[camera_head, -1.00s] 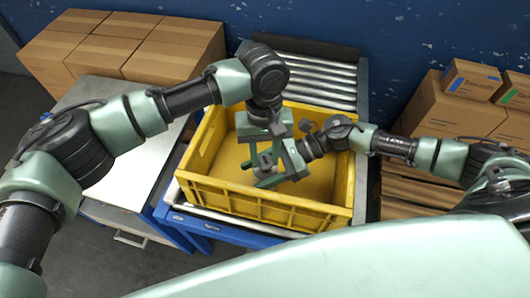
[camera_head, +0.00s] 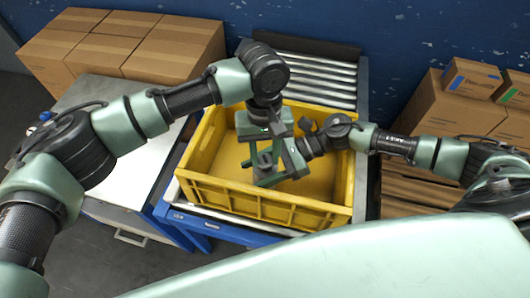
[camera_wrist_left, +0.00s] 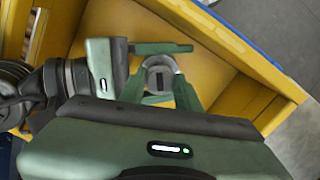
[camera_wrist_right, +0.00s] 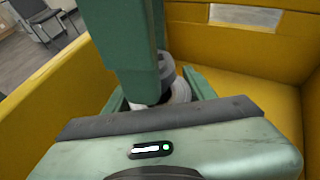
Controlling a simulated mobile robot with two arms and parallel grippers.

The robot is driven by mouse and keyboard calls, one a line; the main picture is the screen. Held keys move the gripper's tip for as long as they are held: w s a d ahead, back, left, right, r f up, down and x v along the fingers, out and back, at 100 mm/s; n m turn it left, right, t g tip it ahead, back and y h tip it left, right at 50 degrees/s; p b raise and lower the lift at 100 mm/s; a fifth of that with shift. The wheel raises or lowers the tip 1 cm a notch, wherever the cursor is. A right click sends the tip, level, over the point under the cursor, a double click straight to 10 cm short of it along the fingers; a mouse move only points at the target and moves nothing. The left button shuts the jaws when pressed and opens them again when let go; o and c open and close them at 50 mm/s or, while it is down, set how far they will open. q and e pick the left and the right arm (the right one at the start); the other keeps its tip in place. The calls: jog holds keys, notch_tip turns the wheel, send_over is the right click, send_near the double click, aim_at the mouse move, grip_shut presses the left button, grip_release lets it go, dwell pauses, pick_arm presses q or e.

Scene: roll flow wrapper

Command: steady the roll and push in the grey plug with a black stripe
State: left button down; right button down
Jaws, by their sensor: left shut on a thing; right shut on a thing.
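The roll (camera_wrist_right: 180,92) is a small pale cylinder with a grey upper part, between the fingers of my right gripper (camera_wrist_right: 158,95) in the right wrist view. My right gripper is shut on it, low inside the yellow crate (camera_head: 330,215). My left gripper (camera_wrist_left: 160,92) points down from above and is shut on the grey plug (camera_wrist_left: 159,76), a small rounded grey piece at the roll's upper end. The black stripe cannot be made out clearly. The grippers overlap closely, and a left finger hides part of the roll in the right wrist view. How deep the plug sits is hidden.
The crate's walls surround both grippers closely; its floor is otherwise bare. A roller conveyor (camera_head: 322,75) runs behind it. A grey-topped cabinet (camera_head: 140,185) stands at left. Cardboard boxes are stacked at back left (camera_head: 120,45) and at right (camera_head: 440,110).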

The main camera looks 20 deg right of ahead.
pick_arm(q)
jog(key=shift+f, duration=0.95)
dwell(0.6)
jog(key=c, duration=0.9)
grip_release()
jog(key=shift+d+r, duration=0.1)
pick_arm(e)
jog(key=shift+a, duration=0.1)
pick_arm(q)
jog(key=shift+r, duration=0.25)
jog(key=r, duration=0.3)
jog(key=w+r, duration=0.1)
jog(key=r, duration=0.7)
jog(key=shift+w+r, duration=0.15)
jog(key=shift+w, duration=0.1)
